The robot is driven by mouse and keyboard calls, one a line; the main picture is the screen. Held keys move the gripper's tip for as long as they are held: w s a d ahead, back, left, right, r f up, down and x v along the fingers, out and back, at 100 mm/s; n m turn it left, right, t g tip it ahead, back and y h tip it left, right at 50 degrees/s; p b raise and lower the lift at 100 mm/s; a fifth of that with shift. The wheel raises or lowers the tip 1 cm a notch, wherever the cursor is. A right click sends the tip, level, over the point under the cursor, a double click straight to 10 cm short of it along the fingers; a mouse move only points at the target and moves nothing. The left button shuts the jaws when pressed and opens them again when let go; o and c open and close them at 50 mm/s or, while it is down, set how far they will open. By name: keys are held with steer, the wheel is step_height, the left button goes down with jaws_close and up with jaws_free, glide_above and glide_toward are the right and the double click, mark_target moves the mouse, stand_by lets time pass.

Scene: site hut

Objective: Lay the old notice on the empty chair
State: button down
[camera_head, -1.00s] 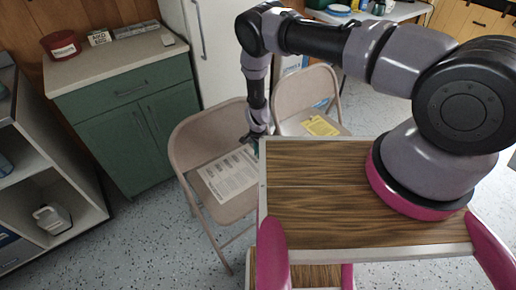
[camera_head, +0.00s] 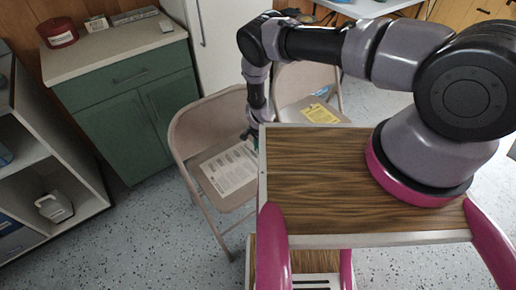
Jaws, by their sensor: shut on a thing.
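A white printed sheet (camera_head: 229,170), seemingly the old notice, lies flat over the seat of the left beige folding chair (camera_head: 180,139). I cannot tell whether it touches the seat all over. My gripper (camera_head: 250,139) is at the sheet's upper right corner and is shut on it; the fingertips are small and partly hidden by my wood-grain top. No other thing shows on this chair. A second folding chair (camera_head: 289,84) stands behind to the right, with a yellow sheet (camera_head: 320,114) and a small blue item on its seat.
A green cabinet (camera_head: 135,115) with a red tin (camera_head: 57,32) on its top stands at the left, behind the chair. An open shelf unit (camera_head: 85,188) with a pale jug (camera_head: 54,207) is at far left. Speckled floor (camera_head: 150,235) is clear in front.

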steer(key=shift+f, duration=0.45)
stand_by(0.3)
steer(key=c, duration=0.7)
jaws_free()
steer(key=shift+c, duration=0.2)
